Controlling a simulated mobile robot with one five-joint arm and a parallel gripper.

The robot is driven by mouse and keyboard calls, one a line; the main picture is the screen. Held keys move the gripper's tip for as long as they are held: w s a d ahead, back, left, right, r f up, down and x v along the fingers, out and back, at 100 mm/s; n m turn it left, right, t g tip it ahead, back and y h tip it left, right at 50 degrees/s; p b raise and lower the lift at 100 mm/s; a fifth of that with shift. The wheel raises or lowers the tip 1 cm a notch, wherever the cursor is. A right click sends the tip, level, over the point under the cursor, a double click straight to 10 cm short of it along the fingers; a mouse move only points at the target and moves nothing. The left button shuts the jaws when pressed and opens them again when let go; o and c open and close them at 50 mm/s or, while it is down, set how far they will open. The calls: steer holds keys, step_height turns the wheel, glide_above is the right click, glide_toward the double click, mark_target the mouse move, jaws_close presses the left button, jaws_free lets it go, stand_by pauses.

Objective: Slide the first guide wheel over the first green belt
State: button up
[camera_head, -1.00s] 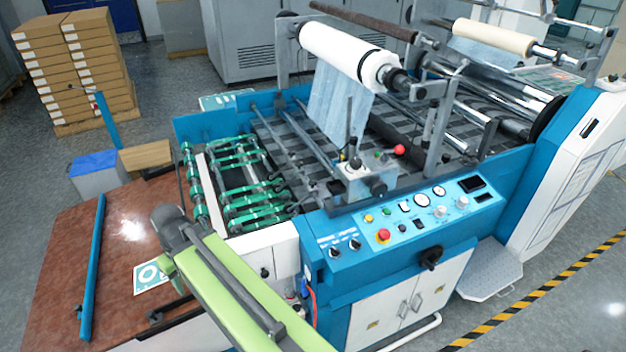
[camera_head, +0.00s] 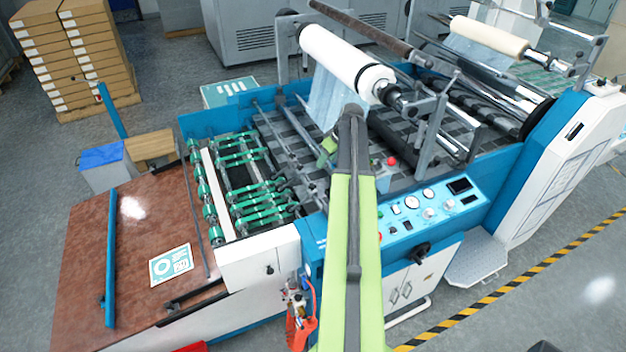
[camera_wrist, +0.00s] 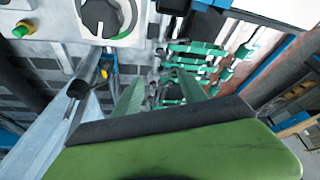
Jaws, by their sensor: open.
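The green belts (camera_head: 262,200) run over rollers at the left end of the machine in the head view. They also show beyond my fingers in the wrist view (camera_wrist: 195,68). Small dark parts, possibly the guide wheels (camera_head: 284,184), sit at the right ends of the belts; I cannot tell which is the first. My gripper (camera_head: 328,152) is over the machine bed, right of the belts and apart from them. In the wrist view its two green fingers (camera_wrist: 160,92) are spread with nothing seen between them. My arm hides part of the bed and control panel.
A white film roll (camera_head: 345,58) hangs on a shaft close behind my gripper. The control panel (camera_head: 432,208) is to its right. A dial (camera_wrist: 105,16) and a black-knobbed lever (camera_wrist: 78,90) are near my fingers in the wrist view. The brown table (camera_head: 130,255) is mostly clear.

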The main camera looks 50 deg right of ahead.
mark_target(312, 185)
steer(key=b+x, duration=1.6)
steer(key=x, duration=0.1)
steer(key=shift+w+a+f, duration=0.1)
steer(key=shift+f, duration=0.3)
steer(key=shift+r, duration=0.1)
steer(key=shift+c, duration=0.4)
jaws_close()
